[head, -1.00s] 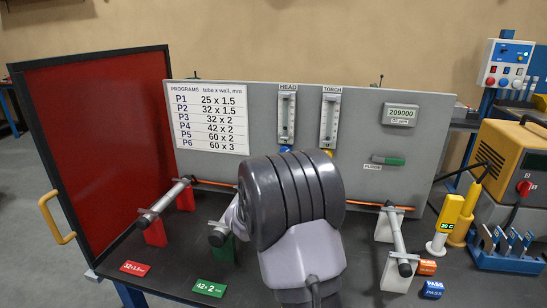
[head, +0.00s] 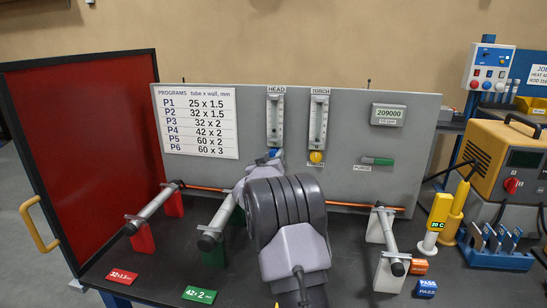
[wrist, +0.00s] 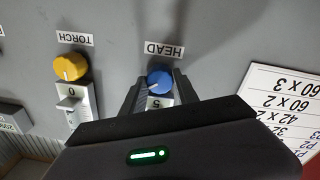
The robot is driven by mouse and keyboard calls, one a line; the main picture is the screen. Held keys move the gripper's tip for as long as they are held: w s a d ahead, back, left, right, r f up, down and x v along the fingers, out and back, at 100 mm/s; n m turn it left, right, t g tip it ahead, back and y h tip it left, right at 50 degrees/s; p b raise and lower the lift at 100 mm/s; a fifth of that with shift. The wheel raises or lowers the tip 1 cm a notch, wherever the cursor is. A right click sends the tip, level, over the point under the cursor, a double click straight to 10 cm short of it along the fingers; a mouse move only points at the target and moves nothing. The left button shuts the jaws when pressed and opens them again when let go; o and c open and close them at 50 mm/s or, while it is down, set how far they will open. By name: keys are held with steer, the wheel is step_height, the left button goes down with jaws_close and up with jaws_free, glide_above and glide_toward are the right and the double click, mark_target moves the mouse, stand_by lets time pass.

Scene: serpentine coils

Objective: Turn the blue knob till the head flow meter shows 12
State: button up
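The blue knob (wrist: 160,81) sits under the HEAD label in the wrist view, which shows the panel upside down. My gripper (wrist: 158,78) has one finger on each side of the knob. The fingers look open, with a narrow gap on the left; contact cannot be made out. In the head view the blue knob (head: 272,153) shows just above my arm, below the head flow meter (head: 275,121). The meter's scale is too small to read there. My own arm hides the gripper in the head view.
The torch flow meter (head: 318,120) with its yellow knob (head: 316,157) stands just right of the head meter. A program chart (head: 196,120) is left, a purge switch (head: 377,161) right. Tubes on stands (head: 386,228) and a red screen (head: 85,150) flank my arm.

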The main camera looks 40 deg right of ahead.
jaws_close()
steer(key=m+b, duration=0.2)
steer(key=m, duration=0.2)
steer(key=shift+f+b, duration=0.1)
steer(key=shift+b, duration=0.3)
steer(key=shift+m+y, duration=0.3)
steer(key=shift+m, duration=1.3)
steer(key=o, duration=0.8)
jaws_free()
steer(key=shift+a, duration=0.1)
